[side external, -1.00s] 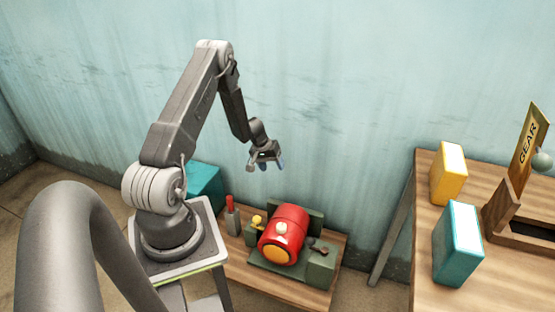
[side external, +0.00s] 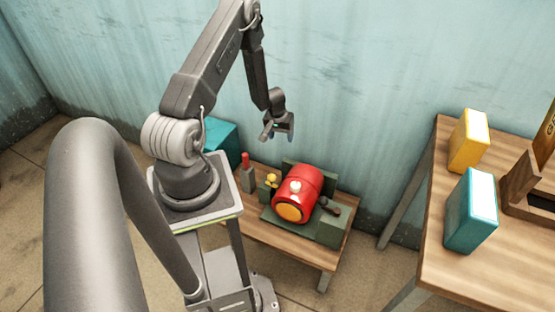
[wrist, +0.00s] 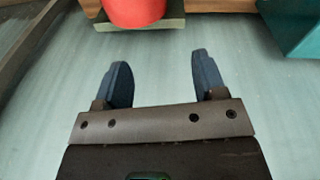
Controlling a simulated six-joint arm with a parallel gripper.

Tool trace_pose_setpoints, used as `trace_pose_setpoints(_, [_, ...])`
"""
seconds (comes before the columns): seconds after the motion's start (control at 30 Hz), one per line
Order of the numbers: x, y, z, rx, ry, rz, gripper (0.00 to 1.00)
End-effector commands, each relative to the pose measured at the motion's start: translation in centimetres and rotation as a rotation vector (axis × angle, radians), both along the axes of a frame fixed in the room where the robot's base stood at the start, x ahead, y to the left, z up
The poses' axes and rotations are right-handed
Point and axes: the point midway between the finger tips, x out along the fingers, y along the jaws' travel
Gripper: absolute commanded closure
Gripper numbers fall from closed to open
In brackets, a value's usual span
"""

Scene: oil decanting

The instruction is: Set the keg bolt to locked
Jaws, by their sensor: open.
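The red keg (side external: 305,187) with an orange end lies in a dark green cradle (side external: 331,232) on a low wooden table. A dark handle (side external: 330,206) sits at the cradle's right side and a small yellow knob (side external: 271,181) at its left. I cannot tell which of these is the bolt or how it is set. My gripper (side external: 279,137) is open and empty in the air above and behind the keg. In the wrist view my gripper (wrist: 160,72) shows its two blue fingers apart, with the keg (wrist: 133,10) cut off at the top edge.
A red-topped grey bottle-like item (side external: 248,178) stands left of the cradle. A teal box (side external: 222,139) is behind it. A higher wooden table at right holds a yellow box (side external: 467,142) and a teal box (side external: 468,214). The wall is close behind.

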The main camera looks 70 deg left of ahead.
Motion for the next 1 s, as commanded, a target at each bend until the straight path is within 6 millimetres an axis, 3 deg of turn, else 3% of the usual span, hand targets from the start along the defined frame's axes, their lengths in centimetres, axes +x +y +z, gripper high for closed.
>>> trace_pose_setpoints(0.03, [-1.9,-0.3,-2.2,0.045,0.059,-0.028,0.36])
trace_pose_setpoints(0.1, [-3.9,-0.4,-4.6,0.128,0.11,-0.078,0.36])
trace_pose_setpoints(0.3, [-6.5,-2.0,-9.0,0.308,0.092,-0.228,0.36])
trace_pose_setpoints(0.6, [-6.7,-3.7,-10.9,0.379,-0.008,-0.31,0.36])
trace_pose_setpoints(0.77, [-6.3,-3.1,-12.5,0.379,-0.008,-0.31,0.36])
trace_pose_setpoints(1.0, [-5.4,-1.6,-16.5,0.379,-0.007,-0.31,0.36])
